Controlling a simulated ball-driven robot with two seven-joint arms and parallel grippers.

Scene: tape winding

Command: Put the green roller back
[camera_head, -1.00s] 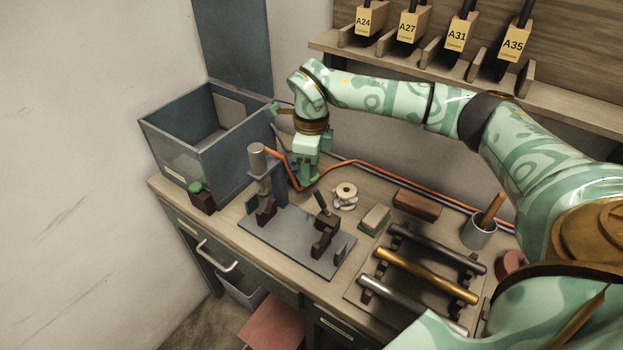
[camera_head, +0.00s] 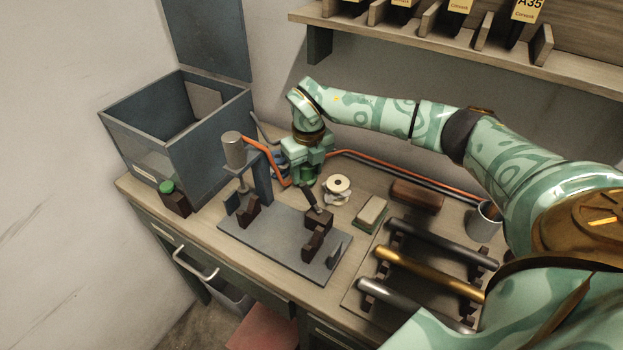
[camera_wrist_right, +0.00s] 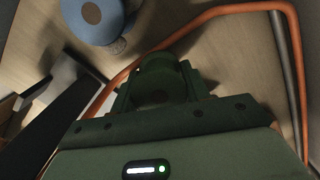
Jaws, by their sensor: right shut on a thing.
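The roller rack (camera_head: 352,300) at the right holds a dark roller (camera_head: 440,243), a gold roller (camera_head: 430,270) and a silver roller (camera_head: 410,303). My right arm hides part of the rack side. My left gripper is out of view.
A winding fixture (camera_head: 245,235) stands in front of the gripper. An orange cable (camera_head: 395,168) runs along the back wall. A blue reel (camera_wrist_right: 93,18) lies near the gripper. An open grey bin (camera_head: 150,125) and a green-button box (camera_head: 172,197) stand left; a cup (camera_head: 484,222) stands right.

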